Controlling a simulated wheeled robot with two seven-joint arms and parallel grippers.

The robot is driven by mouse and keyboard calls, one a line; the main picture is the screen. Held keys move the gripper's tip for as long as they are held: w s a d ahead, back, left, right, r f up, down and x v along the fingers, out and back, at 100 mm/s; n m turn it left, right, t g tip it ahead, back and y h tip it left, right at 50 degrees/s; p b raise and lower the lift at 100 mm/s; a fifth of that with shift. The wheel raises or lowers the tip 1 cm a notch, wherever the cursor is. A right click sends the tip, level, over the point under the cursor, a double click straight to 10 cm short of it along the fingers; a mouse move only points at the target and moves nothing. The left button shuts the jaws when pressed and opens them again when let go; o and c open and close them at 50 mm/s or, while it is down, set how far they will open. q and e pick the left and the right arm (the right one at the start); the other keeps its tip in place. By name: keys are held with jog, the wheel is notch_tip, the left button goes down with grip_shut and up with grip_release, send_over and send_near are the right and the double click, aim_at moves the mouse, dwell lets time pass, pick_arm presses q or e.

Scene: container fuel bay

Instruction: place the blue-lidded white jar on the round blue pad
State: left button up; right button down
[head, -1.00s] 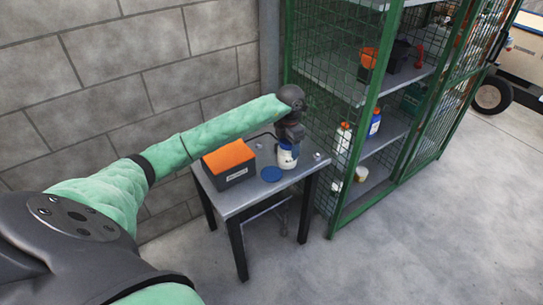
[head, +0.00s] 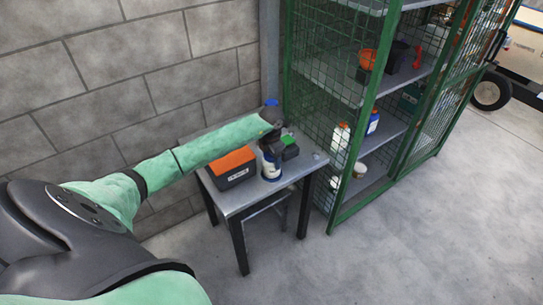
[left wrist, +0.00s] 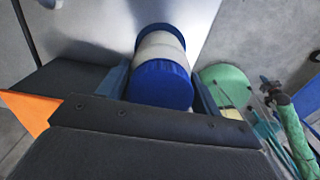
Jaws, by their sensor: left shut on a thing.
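The blue-lidded white jar (head: 271,172) is upright at the front of the small table, partly covered by my left gripper (head: 270,147). In the left wrist view its blue lid (left wrist: 162,86) is between the fingers of my left gripper (left wrist: 162,92), which is shut on it. Its white body shows beyond the lid. A blue rim of the round pad (left wrist: 155,28) shows around the jar's far end. The jar hides most of the pad in the head view. I cannot tell whether the jar's base touches the pad. My right gripper is not in view.
A dark box with an orange top (head: 230,167) stands close left of the jar on the grey table (head: 240,202). A dark green-topped container (head: 289,147) is behind it. A green mesh cage with shelves (head: 340,100) stands close on the right.

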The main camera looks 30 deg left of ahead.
pick_arm(q)
jog(key=shift+f, duration=0.15)
jog(key=shift+f, duration=0.1)
jog(key=o, duration=1.1)
